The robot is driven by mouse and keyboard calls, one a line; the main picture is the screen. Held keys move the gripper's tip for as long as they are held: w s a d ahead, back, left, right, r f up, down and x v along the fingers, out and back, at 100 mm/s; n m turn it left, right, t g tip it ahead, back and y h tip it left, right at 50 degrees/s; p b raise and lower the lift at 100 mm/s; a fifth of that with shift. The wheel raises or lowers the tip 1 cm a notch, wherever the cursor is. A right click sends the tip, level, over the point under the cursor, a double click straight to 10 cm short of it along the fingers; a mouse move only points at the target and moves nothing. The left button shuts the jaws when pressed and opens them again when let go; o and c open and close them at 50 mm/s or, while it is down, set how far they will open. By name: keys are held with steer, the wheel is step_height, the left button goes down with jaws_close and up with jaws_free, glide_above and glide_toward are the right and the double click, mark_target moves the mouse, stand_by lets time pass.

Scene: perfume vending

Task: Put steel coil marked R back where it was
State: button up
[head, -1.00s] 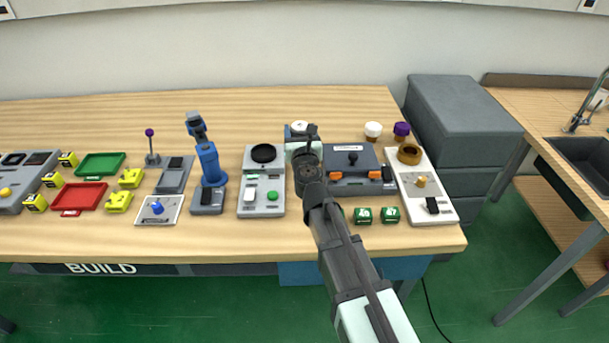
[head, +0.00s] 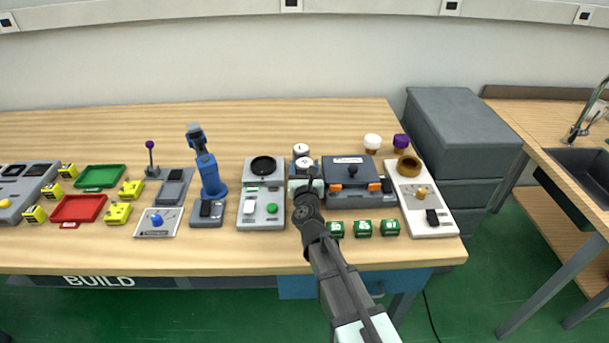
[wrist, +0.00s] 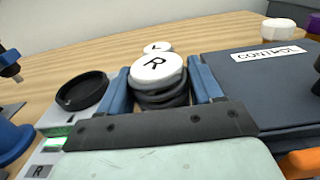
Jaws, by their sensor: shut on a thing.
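The steel coil marked R (wrist: 158,70) is a dark wound coil with a white lettered cap. It stands upright between the two blue fingers of my gripper (wrist: 160,88), which is shut on it. In the head view the R coil's white cap (head: 304,162) shows just beyond my gripper (head: 305,178). A second white-capped coil, marked L (wrist: 157,47), stands right behind it on the wooden table; it also shows in the head view (head: 300,149). The R coil's base is hidden by my gripper, so I cannot tell whether it touches the table.
A grey station with a black round dish (head: 263,166) is close on the left. A dark control box (head: 348,168) with orange clips is close on the right. Several green blocks (head: 363,228) lie near the front edge. White and purple caps (head: 372,141) stand at back right.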

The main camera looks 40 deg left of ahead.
steer(key=shift+f, duration=1.25)
steer(key=shift+f, duration=0.15)
steer(key=o, duration=0.9)
steer(key=shift+s+d, duration=0.15)
steer(key=v, duration=1.1)
steer(key=shift+s+d, duration=0.2)
